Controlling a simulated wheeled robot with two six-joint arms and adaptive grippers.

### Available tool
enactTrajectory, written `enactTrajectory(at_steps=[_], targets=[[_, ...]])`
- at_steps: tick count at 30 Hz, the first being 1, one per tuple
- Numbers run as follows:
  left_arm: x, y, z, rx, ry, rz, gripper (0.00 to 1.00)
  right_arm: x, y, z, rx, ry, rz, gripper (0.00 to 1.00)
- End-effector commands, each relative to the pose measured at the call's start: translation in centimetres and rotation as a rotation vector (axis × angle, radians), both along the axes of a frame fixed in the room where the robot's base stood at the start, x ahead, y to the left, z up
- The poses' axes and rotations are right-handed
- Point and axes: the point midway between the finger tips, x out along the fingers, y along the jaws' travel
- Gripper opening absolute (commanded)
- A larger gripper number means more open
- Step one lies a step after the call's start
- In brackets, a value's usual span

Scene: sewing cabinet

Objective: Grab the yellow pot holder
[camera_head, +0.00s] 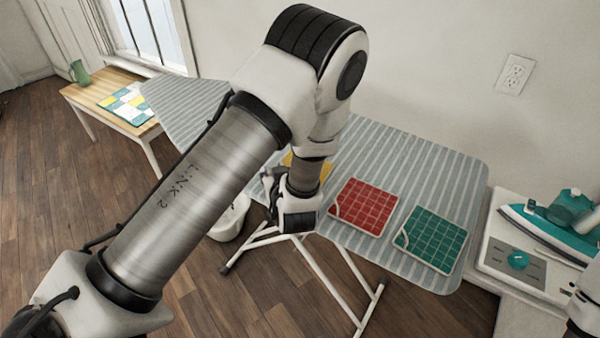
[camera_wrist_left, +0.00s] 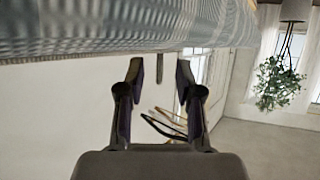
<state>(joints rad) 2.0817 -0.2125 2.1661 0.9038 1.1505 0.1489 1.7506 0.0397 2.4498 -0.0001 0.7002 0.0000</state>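The yellow pot holder (camera_head: 326,171) lies on the striped ironing board (camera_head: 390,150); my left arm hides most of it in the head view. My left gripper (camera_head: 270,183) is at the board's near edge, beside the pot holder, and partly hidden by its own wrist. In the left wrist view the two fingers (camera_wrist_left: 160,78) are apart with nothing between them. The board's striped underside or edge (camera_wrist_left: 90,30) spans the top of that view, just above the fingers. I cannot make out the pot holder there.
A red pot holder (camera_head: 364,206) and a green one (camera_head: 431,238) lie to the right on the board. A teal iron (camera_head: 550,232) stands on a white cabinet at right. A white basket (camera_head: 231,219) is on the floor below. A wooden bench (camera_head: 95,98) stands at left.

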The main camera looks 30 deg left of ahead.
Motion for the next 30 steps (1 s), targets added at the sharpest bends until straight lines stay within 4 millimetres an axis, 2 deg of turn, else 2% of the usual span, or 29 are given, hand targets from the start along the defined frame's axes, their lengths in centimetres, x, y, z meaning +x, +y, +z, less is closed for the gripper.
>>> enactTrajectory(at_steps=[3,5,6,22,26,30], targets=[[0.0,0.0,0.0,0.0,0.0,-0.001,0.35,0.0,0.0,0.0,0.0,0.001,0.0,0.4],[0.0,0.0,0.0,0.0,0.0,-0.001,0.14,0.0,0.0,0.0,0.0,0.001,0.0,0.4],[0.0,0.0,0.0,0.0,0.0,-0.001,0.0,0.0,0.0,0.0,0.0,0.001,0.0,0.4],[0.0,-0.1,0.3,-0.001,0.001,0.0,0.0,0.0,0.0,-0.2,0.0,0.001,0.0,0.4],[0.0,-0.1,1.5,-0.001,-0.001,-0.001,0.0,0.0,0.0,-0.5,0.0,0.001,0.0,0.4],[0.0,-0.1,3.6,0.0,-0.004,-0.001,0.0,0.0,0.0,-1.0,0.0,0.001,0.0,0.4]])
